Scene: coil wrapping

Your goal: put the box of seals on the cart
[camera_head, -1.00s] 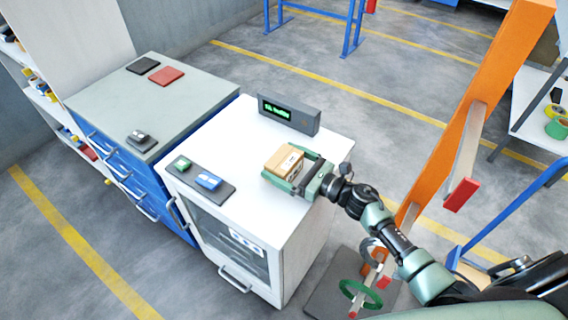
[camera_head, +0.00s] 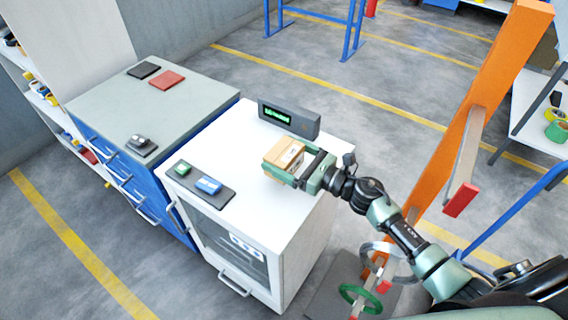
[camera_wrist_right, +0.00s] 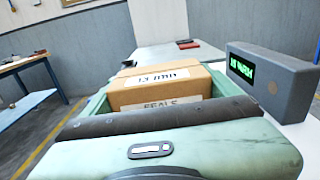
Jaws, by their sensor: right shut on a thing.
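The box of seals (camera_head: 284,152) is a small brown cardboard box with a white label. It is at the right part of the white cabinet's top (camera_head: 245,140), in front of the dark display unit. My right gripper (camera_head: 295,165) is shut on the box, with its fingers along the box's sides. In the right wrist view the box (camera_wrist_right: 165,85) sits between the fingers, and part of the word "SEALS" shows low on its face. The box seems slightly above the cabinet top, but the gap is hard to tell. My left gripper is not in view. I cannot identify the cart for certain.
A dark display unit (camera_head: 289,120) with green text stands close behind the box. A grey tray (camera_head: 200,185) with green and blue items lies to the left. A blue drawer cabinet (camera_head: 150,185) adjoins.

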